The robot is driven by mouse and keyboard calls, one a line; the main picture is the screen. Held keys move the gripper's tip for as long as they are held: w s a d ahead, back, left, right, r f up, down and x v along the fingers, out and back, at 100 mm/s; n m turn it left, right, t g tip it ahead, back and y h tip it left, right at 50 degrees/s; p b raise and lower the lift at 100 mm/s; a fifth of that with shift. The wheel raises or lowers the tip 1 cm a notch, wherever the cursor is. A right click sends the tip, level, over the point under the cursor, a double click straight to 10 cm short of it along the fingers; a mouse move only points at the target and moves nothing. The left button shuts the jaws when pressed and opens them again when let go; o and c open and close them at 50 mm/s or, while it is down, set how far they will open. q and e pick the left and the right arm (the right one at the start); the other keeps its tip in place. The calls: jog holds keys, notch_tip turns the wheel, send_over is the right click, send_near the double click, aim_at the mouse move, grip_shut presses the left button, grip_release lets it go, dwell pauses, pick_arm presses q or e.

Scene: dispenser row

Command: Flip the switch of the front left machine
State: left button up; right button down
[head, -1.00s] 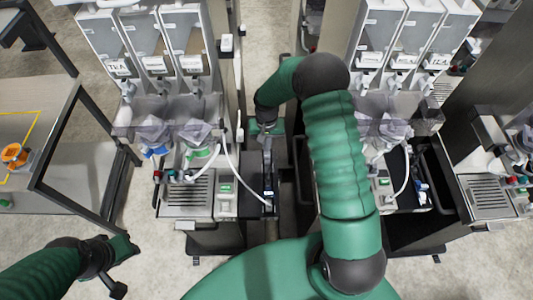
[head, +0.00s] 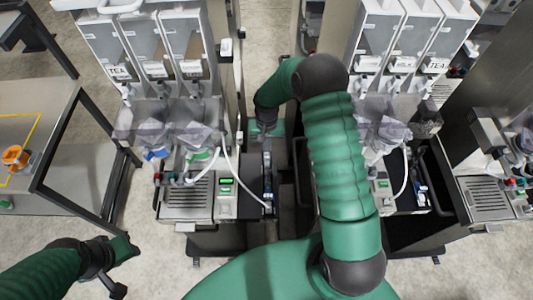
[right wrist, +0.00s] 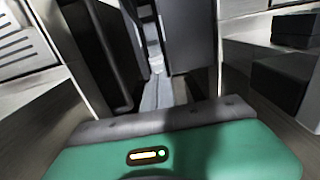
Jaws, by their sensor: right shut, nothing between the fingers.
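The front left machine (head: 186,196) stands left of centre in the head view, with hoppers above and a drip grille below. Its small front panel (head: 226,188) shows a bright green light. I cannot make out its switch for certain. My right gripper (head: 267,142) is beside the machine's right side, partly hidden and small; its fingers are shut and empty. I cannot tell whether it touches the machine. The right wrist view shows its green palm and a narrow gap between dark panels. My left gripper (head: 122,249) hangs at lower left, away from the machine; its fingers are unclear.
A similar machine (head: 381,188) stands to the right, behind my right arm. A table (head: 60,150) with an orange object (head: 15,156) is at the left. Dark machine parts (head: 268,180) line the narrow gap around my right gripper. Open floor shows at lower left.

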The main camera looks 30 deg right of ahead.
notch_tip(320, 180, up, 5)
jog(key=p, duration=0.3)
dwell(0.4)
jog(key=shift+a, duration=0.1)
jog(key=s+a+n+t+b, duration=0.1)
jog(key=s+a+n+b, duration=0.2)
jog(key=s+a+b, duration=0.2)
jog(key=s+a+r+n+t+b, duration=0.1)
jog(key=s+a+n+b, duration=0.2)
jog(key=s+a+b, duration=0.3)
jog(key=s+b, duration=0.2)
jog(key=s, duration=0.3)
jog(key=shift+a+t, duration=0.15)
jog(key=shift+t, duration=0.15)
jog(key=shift+a, duration=0.1)
